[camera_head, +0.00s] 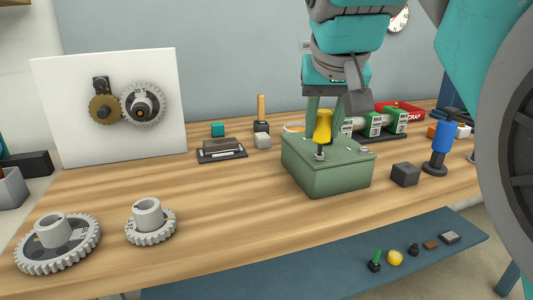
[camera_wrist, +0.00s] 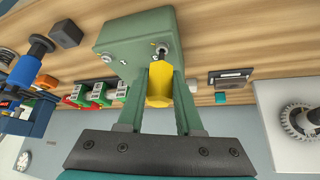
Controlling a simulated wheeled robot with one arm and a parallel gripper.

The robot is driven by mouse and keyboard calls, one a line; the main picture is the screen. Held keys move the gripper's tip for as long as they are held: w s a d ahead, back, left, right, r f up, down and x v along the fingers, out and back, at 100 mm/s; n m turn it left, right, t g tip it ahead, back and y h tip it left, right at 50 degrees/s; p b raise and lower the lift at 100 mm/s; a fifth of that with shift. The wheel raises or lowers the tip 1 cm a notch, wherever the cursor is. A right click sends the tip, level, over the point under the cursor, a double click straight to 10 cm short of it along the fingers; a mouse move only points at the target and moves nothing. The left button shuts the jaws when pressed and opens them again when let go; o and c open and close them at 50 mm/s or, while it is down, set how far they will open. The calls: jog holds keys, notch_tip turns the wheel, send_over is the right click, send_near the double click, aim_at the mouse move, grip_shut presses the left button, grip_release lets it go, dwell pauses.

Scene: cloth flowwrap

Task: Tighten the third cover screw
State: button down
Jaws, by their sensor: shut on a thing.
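A green box (camera_head: 325,177) with a flat green cover stands on the wooden bench; it also shows in the wrist view (camera_wrist: 120,42). My gripper (camera_head: 323,118) is shut on the yellow handle of a screwdriver (camera_head: 322,130), directly above the box. In the wrist view, the handle (camera_wrist: 159,90) sits between both fingers of my gripper (camera_wrist: 161,76). The screwdriver is upright, its shaft reaching down to a screw (camera_head: 319,156) near the cover's front left corner. Whether the tip is seated in the screw head is too small to tell. Another screw (camera_wrist: 107,58) shows at a cover corner.
A dark grey block (camera_head: 405,174) and a blue-handled tool (camera_head: 441,143) stand right of the box. Green-and-white parts (camera_head: 373,123) and a red scrap bin (camera_head: 400,110) are behind. Two gears (camera_head: 150,222) (camera_head: 57,243) lie at front left. Bench between gears and box is clear.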

jog(key=c, duration=0.5)
grip_release()
jog(key=c, duration=0.4)
jog(key=n+y, duration=0.2)
jog(key=n, duration=0.2)
jog(key=shift+n+y, duration=0.4)
jog(key=n, duration=0.1)
jog(key=n+g+y+p, duration=0.1)
jog(key=n, duration=0.1)
jog(key=n+y, duration=0.1)
jog(key=shift+w+d+r+n+g, duration=0.1)
jog(key=shift+d+r+n+g, duration=0.1)
jog(key=shift+d+n+g, duration=0.15)
jog(key=n+g+y+p, duration=0.1)
jog(key=n, duration=0.2)
jog(key=shift+w+p, duration=0.1)
jog(key=shift+p, duration=0.25)
jog(key=shift+f+n+g+y, duration=0.25)
jog(key=shift+n+g+y, duration=0.1)
jog(key=shift+n, duration=0.3)
